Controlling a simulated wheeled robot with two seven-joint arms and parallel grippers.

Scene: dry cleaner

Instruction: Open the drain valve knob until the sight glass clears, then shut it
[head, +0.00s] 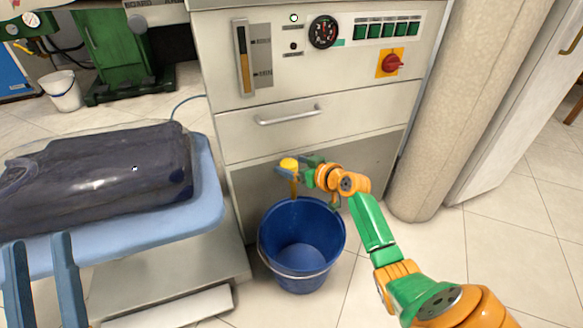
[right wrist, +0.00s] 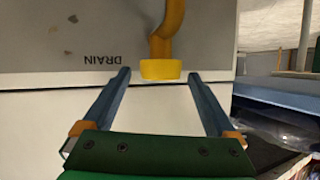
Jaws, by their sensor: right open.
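The yellow drain valve knob (head: 289,163) is on the lower front of the grey machine, above a blue bucket (head: 270,235). My right gripper (head: 295,167) is at the knob. In the right wrist view the knob (right wrist: 160,69) sits between the tips of the open fingers (right wrist: 158,75), with a gap on each side. A yellow pipe and the word DRAIN, upside down, show behind it. The sight glass (head: 243,65) on the upper left panel shows an amber column; its exact level is hard to read. My left gripper (head: 40,240) is open and empty at lower left.
A blue padded board (head: 207,190) with a dark bagged garment (head: 100,165) stands left of the machine. A drawer handle (head: 290,115) sticks out above the knob. A red rotary switch (head: 391,63) and a gauge (head: 323,32) are higher up. A beige column (head: 465,100) stands right.

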